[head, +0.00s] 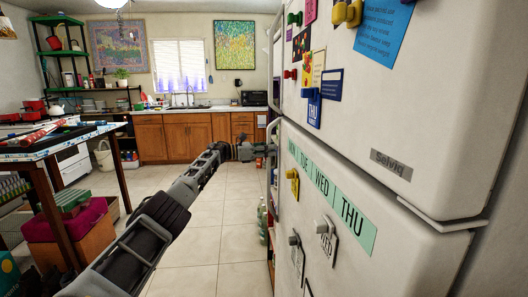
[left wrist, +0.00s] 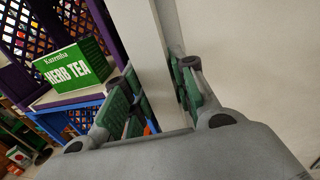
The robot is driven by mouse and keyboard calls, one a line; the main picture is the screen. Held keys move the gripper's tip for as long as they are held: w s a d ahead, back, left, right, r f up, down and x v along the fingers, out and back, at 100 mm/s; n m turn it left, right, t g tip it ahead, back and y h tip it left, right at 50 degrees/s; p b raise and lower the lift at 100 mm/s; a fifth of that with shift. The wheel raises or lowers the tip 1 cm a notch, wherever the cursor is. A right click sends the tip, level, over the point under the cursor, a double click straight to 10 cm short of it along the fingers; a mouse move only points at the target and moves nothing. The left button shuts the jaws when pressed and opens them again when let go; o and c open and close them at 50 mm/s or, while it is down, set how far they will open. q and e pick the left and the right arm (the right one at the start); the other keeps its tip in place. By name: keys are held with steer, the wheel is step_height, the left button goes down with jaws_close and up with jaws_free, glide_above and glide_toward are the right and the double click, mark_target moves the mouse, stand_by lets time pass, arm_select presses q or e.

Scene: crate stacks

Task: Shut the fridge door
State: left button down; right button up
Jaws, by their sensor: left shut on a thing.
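The white fridge's lower door (head: 375,235) fills the right of the head view, with its front face seen at a steep slant. My left arm reaches forward to the door's far left edge, where my left gripper (head: 258,150) is small and partly hidden. In the left wrist view my left gripper (left wrist: 158,92) has its green-padded fingers on both sides of a pale upright panel edge (left wrist: 152,40), shut on what looks like the fridge door. How far the door stands open cannot be told. My right gripper is not in view.
The upper fridge door (head: 425,100) carries magnets and notes. Green bottles (head: 262,220) stand beside the lower door's far edge. A table (head: 60,140) is on the left, with wooden cabinets (head: 180,137) at the back. The tiled floor (head: 215,215) between is clear.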

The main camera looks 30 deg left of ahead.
arm_select(q)
steer(key=shift+w+d+r, duration=0.2)
steer(key=shift+w+d, duration=0.05)
steer(key=shift+d, duration=0.05)
steer(key=shift+d+r, duration=0.1)
steer(key=shift+d, duration=0.05)
stand_by(0.3)
steer(key=c, duration=1.6)
jaws_free()
steer(key=o, duration=0.4)
steer(key=shift+w+d+f, duration=0.2)
steer(key=shift+w+d, duration=0.15)
steer(key=shift+w, duration=0.05)
steer(key=shift+o, duration=0.2)
steer(key=shift+a+g, duration=0.1)
steer(key=shift+g, duration=0.2)
steer(key=shift+s+a+f, duration=0.1)
steer(key=shift+s+a, duration=0.1)
steer(key=shift+a, duration=0.05)
steer(key=v, duration=1.1)
steer(key=shift+s+a, duration=0.15)
steer(key=shift+s, duration=0.05)
